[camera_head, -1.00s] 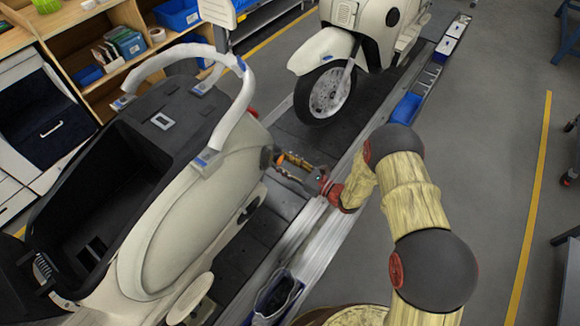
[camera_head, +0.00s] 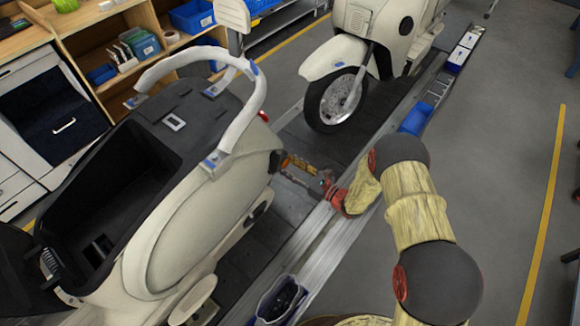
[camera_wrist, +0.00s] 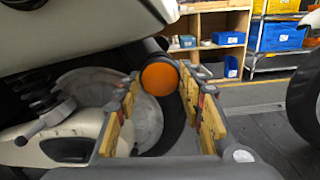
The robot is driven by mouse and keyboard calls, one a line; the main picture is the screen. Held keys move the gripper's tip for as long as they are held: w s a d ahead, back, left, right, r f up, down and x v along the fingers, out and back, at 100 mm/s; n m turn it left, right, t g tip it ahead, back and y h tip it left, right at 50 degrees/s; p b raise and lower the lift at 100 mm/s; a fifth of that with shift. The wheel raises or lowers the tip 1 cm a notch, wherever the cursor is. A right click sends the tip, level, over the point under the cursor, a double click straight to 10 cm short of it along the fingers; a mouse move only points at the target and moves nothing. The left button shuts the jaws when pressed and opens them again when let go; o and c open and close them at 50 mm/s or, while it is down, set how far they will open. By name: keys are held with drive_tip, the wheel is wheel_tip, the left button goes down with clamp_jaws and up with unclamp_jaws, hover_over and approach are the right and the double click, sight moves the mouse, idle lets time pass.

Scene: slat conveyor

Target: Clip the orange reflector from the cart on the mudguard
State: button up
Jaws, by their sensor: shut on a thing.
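In the wrist view the round orange reflector (camera_wrist: 159,79) is between the tips of my gripper (camera_wrist: 160,85), which is shut on it. A dark curved piece, which looks like the mudguard (camera_wrist: 155,46), is right behind and above the reflector; I cannot tell whether they touch. In the head view my gripper (camera_head: 298,172) reaches to the rear end of the near cream scooter (camera_head: 190,215). The reflector and the contact spot are too small or hidden there. The cart cannot be made out with certainty.
A second cream scooter (camera_head: 350,60) stands farther along the slat conveyor (camera_head: 250,235). Blue bins (camera_head: 415,118) sit along the conveyor's right edge. Wooden shelves (camera_head: 100,50) stand behind at left. The grey floor at right (camera_head: 500,130) is clear.

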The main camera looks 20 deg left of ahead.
drive_tip(key=shift+b+x, duration=0.5)
drive_tip(key=shift+x, duration=0.9)
idle(0.5)
drive_tip(key=o, duration=1)
drive_tip(key=shift+v, duration=6)
